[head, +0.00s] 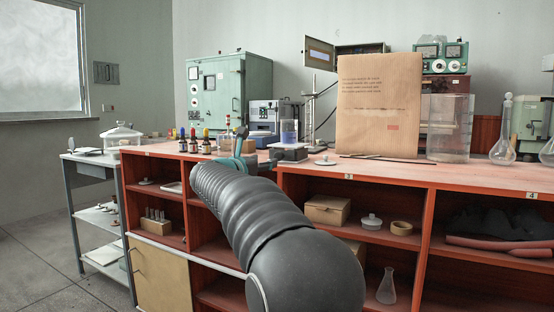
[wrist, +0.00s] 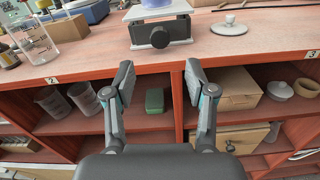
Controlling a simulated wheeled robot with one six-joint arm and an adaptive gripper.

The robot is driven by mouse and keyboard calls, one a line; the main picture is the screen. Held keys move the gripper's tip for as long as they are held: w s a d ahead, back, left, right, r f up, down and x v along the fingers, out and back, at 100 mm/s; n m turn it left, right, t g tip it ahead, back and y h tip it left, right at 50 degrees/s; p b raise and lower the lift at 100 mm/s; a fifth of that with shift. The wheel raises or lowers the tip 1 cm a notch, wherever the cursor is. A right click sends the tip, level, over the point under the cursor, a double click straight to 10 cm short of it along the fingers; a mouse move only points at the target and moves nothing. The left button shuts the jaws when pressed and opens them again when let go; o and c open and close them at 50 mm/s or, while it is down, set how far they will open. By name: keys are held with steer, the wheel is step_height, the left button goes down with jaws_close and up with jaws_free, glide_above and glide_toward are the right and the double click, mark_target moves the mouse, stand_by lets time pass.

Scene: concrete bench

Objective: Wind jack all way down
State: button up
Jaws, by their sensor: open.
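The lab jack (head: 289,153) stands near the bench's front edge, with a beaker of blue liquid (head: 289,136) on its top plate. In the wrist view the jack (wrist: 178,27) shows its dark front and a round black knob (wrist: 160,39) facing me. Its top plate looks a little above the base; the exact height is hard to tell. My gripper (wrist: 159,78) is open and empty, its two fingers apart, below and short of the knob in the picture. In the head view my arm hides most of my gripper (head: 250,160).
A white lid with a knob (wrist: 229,27) lies right of the jack. A glass beaker (wrist: 35,40) stands to the left. The red bench top (wrist: 90,62) has open shelves below. A large brown package (head: 379,105) stands at the right.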

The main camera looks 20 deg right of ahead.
mark_target(278, 157)
steer(key=p+x, duration=0.1)
steer(key=x, duration=0.8)
steer(key=shift+w+d, duration=0.15)
jaws_close()
steer(key=shift+r+n+p, duration=0.2)
steer(key=shift+n+p, duration=0.7)
steer(key=shift+f+n+p, duration=0.15)
steer(key=shift+n+p, duration=0.2)
steer(key=shift+n, duration=0.35)
jaws_free()
